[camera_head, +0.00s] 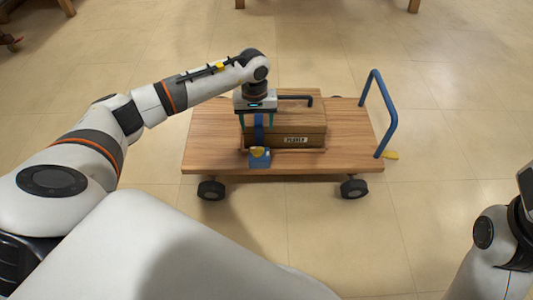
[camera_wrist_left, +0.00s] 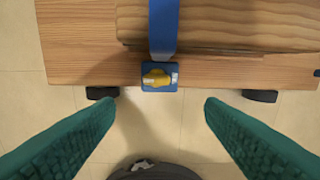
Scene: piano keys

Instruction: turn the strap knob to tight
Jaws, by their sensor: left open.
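The yellow strap knob (camera_head: 259,151) sits on a blue buckle block (camera_head: 259,161) at the front edge of a wooden cart. In the left wrist view the knob (camera_wrist_left: 156,78) lies roughly crosswise, with a pale mark at its right. A blue strap (camera_wrist_left: 163,25) runs from the block over a wooden box (camera_head: 300,128). My left gripper (camera_head: 257,122) points down over the box's front left, its green fingers spread and empty. In the wrist view the knob appears between the fingers sideways, just beyond their tips (camera_wrist_left: 160,107). My right gripper is out of frame.
The cart (camera_head: 350,125) has black wheels (camera_head: 211,190) and a blue push handle (camera_head: 377,110) at its right. A dark bar (camera_head: 295,97) shows by the box top. The floor in front is clear.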

